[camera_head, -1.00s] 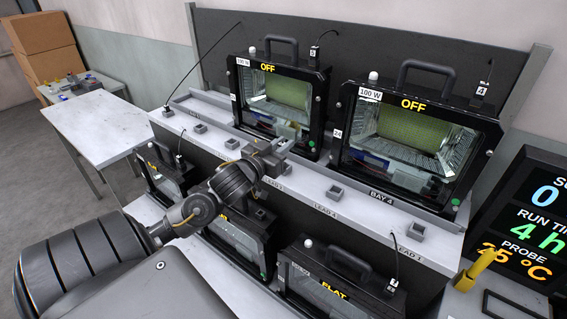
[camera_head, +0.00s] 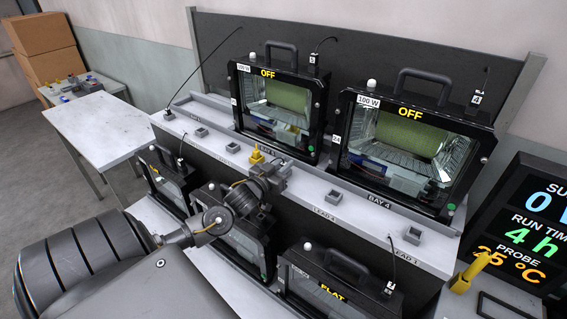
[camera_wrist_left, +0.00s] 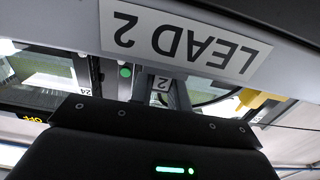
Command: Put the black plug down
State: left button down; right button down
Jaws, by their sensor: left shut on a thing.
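My left gripper (camera_head: 282,172) is at the front edge of the grey shelf, over the spot of the LEAD 2 label (camera_wrist_left: 187,42). It is shut on the black plug, which is mostly hidden by the gripper in the head view. I cannot tell whether the plug touches the shelf. My right gripper is not in view.

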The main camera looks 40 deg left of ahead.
pick_arm(q)
jog(key=shift+f, duration=0.15)
jog(key=c, duration=1.4)
grip_release()
jog(key=shift+o, duration=0.3)
jog(key=shift+r, duration=0.25)
jog(key=s+d+b, duration=0.1)
jog(key=s+b, duration=0.2)
jog(key=s, duration=0.9)
jog(key=shift+d, duration=0.15)
jog(key=shift+f, duration=0.1)
